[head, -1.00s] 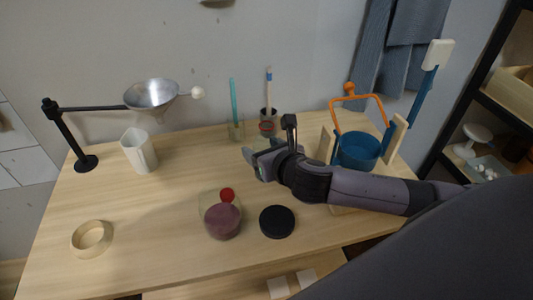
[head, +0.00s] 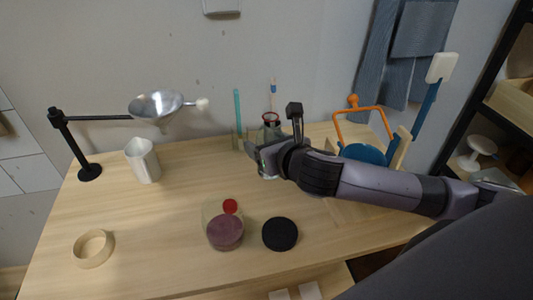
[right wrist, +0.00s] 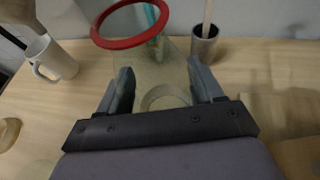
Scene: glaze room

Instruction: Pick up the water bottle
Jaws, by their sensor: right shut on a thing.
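The water bottle (head: 271,125) is a clear vessel with a red ring around its top. It stands out at the back middle of the table in the head view, partly hidden by my right gripper (head: 262,158). In the right wrist view the bottle (right wrist: 150,66) sits between the two fingers of the right gripper (right wrist: 163,86), with its red ring tilted towards the camera. The right gripper is shut on the bottle, which appears slightly raised. My left gripper is not in view.
A clear holder with a teal stick (head: 238,110) stands close behind, left of the bottle.

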